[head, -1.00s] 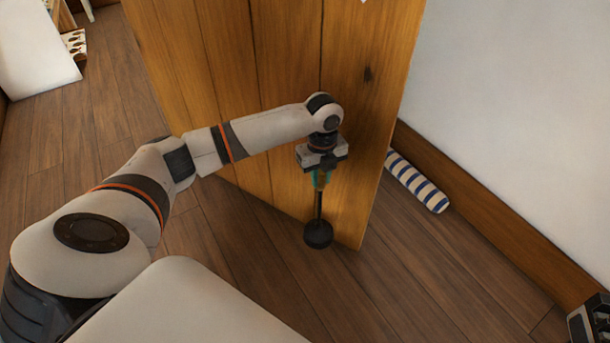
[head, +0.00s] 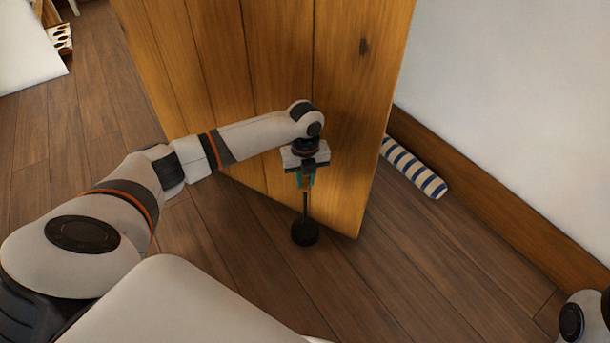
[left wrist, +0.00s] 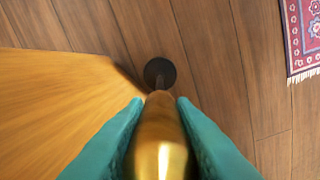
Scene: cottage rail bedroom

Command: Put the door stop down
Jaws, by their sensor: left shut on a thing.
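The door stop (head: 305,232) has a round black base and a thin dark upright rod. It stands or hangs upright close to the lower edge of the wooden door (head: 345,120). My left gripper (head: 305,180) is shut on its upper end. In the left wrist view the teal fingers grip a shiny brass-coloured handle (left wrist: 161,135), and the black base (left wrist: 159,72) shows beyond it against the floor. I cannot tell whether the base touches the floor. My right gripper is not clearly in view; part of my right arm shows at the lower right.
A blue-and-white striped roll (head: 414,168) lies along the skirting board (head: 480,210) behind the door. A patterned red rug (left wrist: 303,35) shows in the left wrist view. The plank floor (head: 400,270) in front of the door is clear.

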